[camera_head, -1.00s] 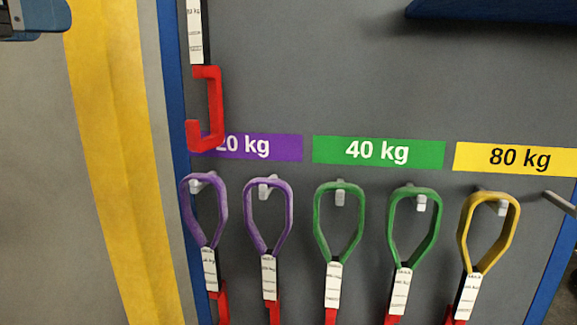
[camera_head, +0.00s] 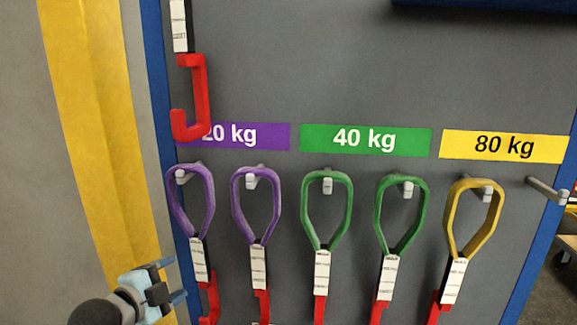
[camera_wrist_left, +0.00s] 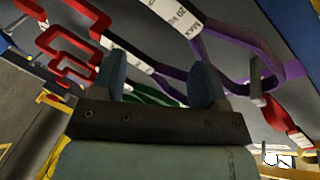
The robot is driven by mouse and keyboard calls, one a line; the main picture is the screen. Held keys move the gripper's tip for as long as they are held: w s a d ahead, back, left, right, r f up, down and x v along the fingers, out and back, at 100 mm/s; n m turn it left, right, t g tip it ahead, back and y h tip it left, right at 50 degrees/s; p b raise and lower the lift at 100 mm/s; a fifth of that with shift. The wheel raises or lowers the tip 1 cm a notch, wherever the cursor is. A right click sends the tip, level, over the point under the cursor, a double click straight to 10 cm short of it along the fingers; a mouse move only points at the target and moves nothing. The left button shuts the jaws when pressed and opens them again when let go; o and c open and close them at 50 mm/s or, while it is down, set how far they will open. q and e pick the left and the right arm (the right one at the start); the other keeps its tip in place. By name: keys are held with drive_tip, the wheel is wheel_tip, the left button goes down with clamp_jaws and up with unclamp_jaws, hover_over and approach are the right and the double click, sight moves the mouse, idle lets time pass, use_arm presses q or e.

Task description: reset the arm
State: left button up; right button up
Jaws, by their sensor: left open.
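My left gripper (camera_head: 178,284) is at the lower left of the head view, over the yellow strip beside the board's blue edge. Its jaws point right, toward the lower end of the leftmost purple sling (camera_head: 190,205). In the left wrist view its two fingers (camera_wrist_left: 163,85) are apart with nothing held between them. Purple straps (camera_wrist_left: 225,55) and red hooks (camera_wrist_left: 68,48) show beyond the fingers, apart from them as far as I can tell. My right gripper is not in view.
A grey board (camera_head: 330,60) carries 20 kg (camera_head: 250,136), 40 kg (camera_head: 370,139) and 80 kg (camera_head: 500,146) labels. Green slings (camera_head: 326,215) and a yellow sling (camera_head: 470,220) hang from pegs. The rightmost peg (camera_head: 545,188) is bare. A red hook (camera_head: 198,95) hangs at upper left.

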use_arm(q)
drive_tip(key=s+d+f+n+g+y, duration=0.1)
drive_tip(key=s+f+n, duration=0.45)
drive_tip(key=f, duration=0.55)
drive_tip(key=s+d+f+n+g+y, duration=0.1)
drive_tip(key=s+f+n, duration=0.3)
drive_tip(key=s+f, duration=0.5)
drive_tip(key=s+d+f+n+g+y, duration=0.1)
drive_tip(key=s+f+n, duration=0.4)
drive_tip(key=s+f, duration=0.7)
drive_tip(key=shift+s+d+f+n, duration=0.35)
drive_tip(key=shift+d+f, duration=0.05)
drive_tip(key=shift+f, duration=0.15)
